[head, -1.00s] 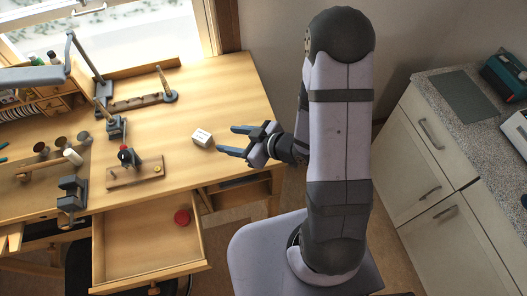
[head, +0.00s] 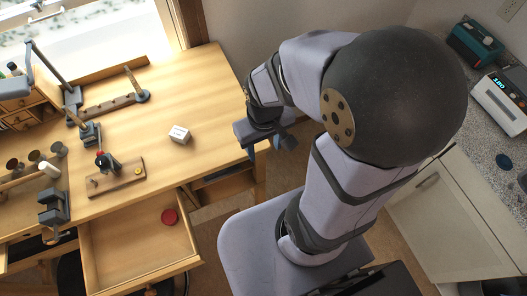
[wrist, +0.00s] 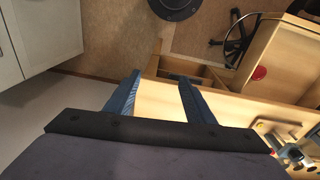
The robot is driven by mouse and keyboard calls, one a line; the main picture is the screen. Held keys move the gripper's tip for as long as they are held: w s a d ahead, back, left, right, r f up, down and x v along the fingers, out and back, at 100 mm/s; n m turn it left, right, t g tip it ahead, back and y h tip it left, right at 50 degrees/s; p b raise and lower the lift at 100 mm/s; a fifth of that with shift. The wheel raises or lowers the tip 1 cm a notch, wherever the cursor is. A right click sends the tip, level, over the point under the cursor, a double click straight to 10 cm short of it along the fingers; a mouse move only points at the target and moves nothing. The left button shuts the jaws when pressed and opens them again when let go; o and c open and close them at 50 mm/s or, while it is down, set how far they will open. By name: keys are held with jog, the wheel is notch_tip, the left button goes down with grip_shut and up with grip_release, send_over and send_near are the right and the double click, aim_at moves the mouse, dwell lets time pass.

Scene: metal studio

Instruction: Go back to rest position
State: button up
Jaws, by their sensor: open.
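My gripper (head: 266,150) is folded back close to my arm, beyond the right edge of the wooden workbench (head: 205,88), and points downward. In the wrist view its two blue fingers (wrist: 157,98) stand apart with nothing between them, so it is open and empty. The bench's right end lies beneath and beyond the fingers in that view. A small white box (head: 179,135) sits on the bench top, left of my gripper and apart from it.
The open drawer (head: 135,262) holds a red round object (head: 169,216). Left on the bench stand a wooden block with a small tool (head: 115,177), a vise (head: 54,208) and a lamp. A grey counter with a scale (head: 503,101) stands at right.

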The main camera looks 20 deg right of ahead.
jog(key=shift+s+a+r+m+g, duration=0.2)
jog(key=shift+s+a+r, duration=0.15)
jog(key=shift+s, duration=0.2)
jog(key=shift+s+a+r+m+g, duration=0.1)
jog(key=shift+s+a+r+g, duration=0.15)
jog(key=shift+s, duration=0.3)
notch_tip(320, 180, down, 27)
jog(key=b, duration=2.7)
jog(key=shift+r, duration=0.1)
